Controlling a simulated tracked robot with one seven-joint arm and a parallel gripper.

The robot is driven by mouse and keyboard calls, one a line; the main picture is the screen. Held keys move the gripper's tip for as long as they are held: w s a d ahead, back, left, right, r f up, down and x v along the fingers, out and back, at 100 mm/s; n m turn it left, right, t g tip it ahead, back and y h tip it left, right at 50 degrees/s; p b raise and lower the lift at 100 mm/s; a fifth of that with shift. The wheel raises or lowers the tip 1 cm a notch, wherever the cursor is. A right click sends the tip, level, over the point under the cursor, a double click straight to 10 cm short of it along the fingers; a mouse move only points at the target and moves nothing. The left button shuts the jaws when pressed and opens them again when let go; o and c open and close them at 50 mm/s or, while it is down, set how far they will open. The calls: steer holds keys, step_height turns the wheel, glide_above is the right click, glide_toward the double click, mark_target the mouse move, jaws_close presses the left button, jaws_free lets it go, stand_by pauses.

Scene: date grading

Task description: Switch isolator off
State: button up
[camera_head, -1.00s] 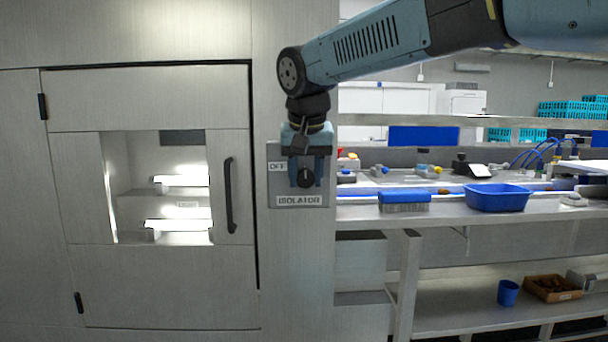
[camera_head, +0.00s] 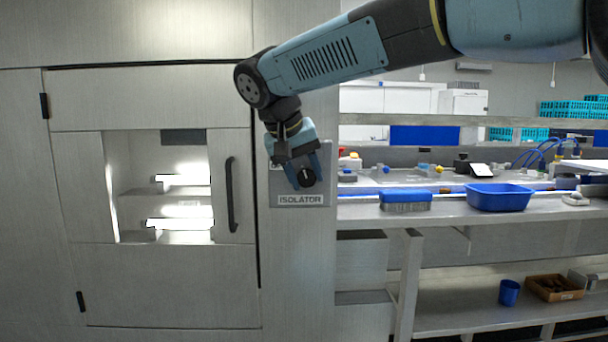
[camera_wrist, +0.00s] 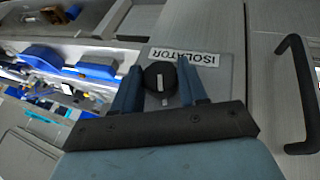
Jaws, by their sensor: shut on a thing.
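The isolator panel (camera_head: 325,185) is a grey plate on the cabinet wall, with a label reading ISOLATOR (camera_head: 300,200) along its bottom. Its black rotary knob (camera_head: 307,177) has a pale mark on its face. My gripper (camera_head: 306,183) is at the knob, tilted, coming from the upper left, with its blue fingers on either side of it. In the wrist view, my gripper (camera_wrist: 160,93) has the black knob (camera_wrist: 160,78) between its fingers, with the label (camera_wrist: 184,56) beyond. The OFF label is mostly hidden behind my gripper in the head view.
A cabinet door with a black vertical handle (camera_head: 231,195) and a lit window stands left of the panel. A blue cup (camera_head: 509,292) and brown box (camera_head: 555,288) sit on the lower shelf.

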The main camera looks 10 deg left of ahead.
steer(key=h, duration=0.1)
steer(key=t+h, duration=0.1)
steer(key=h, duration=0.1)
steer(key=n+h, duration=0.1)
steer(key=shift+s+a+f+t+h, duration=0.1)
steer(key=shift+a+f+t+h, duration=0.2)
steer(key=shift+a+h, duration=0.1)
steer(key=shift+f+n+t+h, duration=0.1)
steer(key=shift+n+t+h, duration=0.3)
steer(key=shift+h, duration=0.55)
steer(key=shift+f+n+t+h, duration=0.1)
steer(key=shift+n+t+h, duration=0.25)
steer(key=shift+h, duration=0.6)
steer(key=o, duration=1.1)
steer(key=shift+c, duration=0.2)
steer(key=shift+a, duration=0.1)
steer(key=v, duration=1.3)
steer(key=shift+s+a, duration=0.2)
steer(key=shift+s, duration=0.05)
